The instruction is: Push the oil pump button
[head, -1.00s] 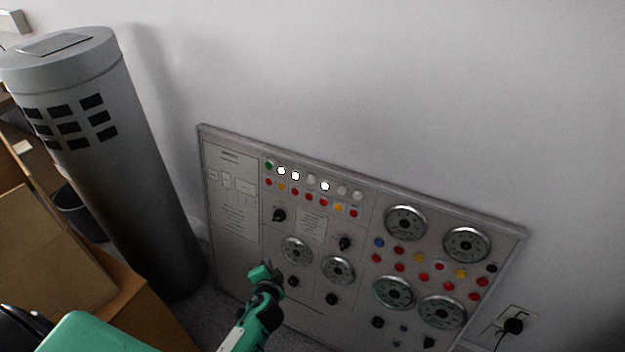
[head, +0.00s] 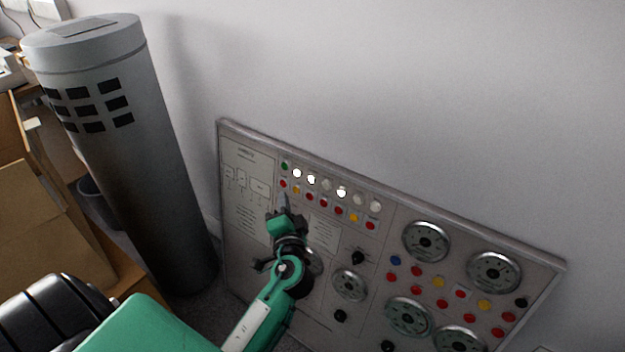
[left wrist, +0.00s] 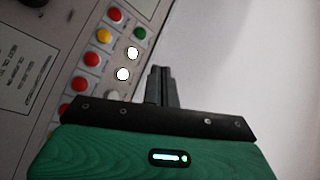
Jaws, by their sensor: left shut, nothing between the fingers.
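The grey control panel (head: 245,215) leans by the wall with rows of small buttons and lamps. Its upper left rows hold a green button (head: 285,166), lit white lamps (head: 311,179), and red and yellow buttons below; the labels are too small to read, so I cannot tell which is the oil pump button. My left gripper (head: 286,200) is shut and empty in front of the panel, just below the left end of the red and yellow row. In the left wrist view its fingertips (left wrist: 160,72) point beside the lit lamps, near the green button (left wrist: 139,33). My right gripper is not in view.
Round dials (head: 426,242) and black knobs (head: 358,257) cover the panel's middle and right. The white wall (head: 420,80) above the panel is bare.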

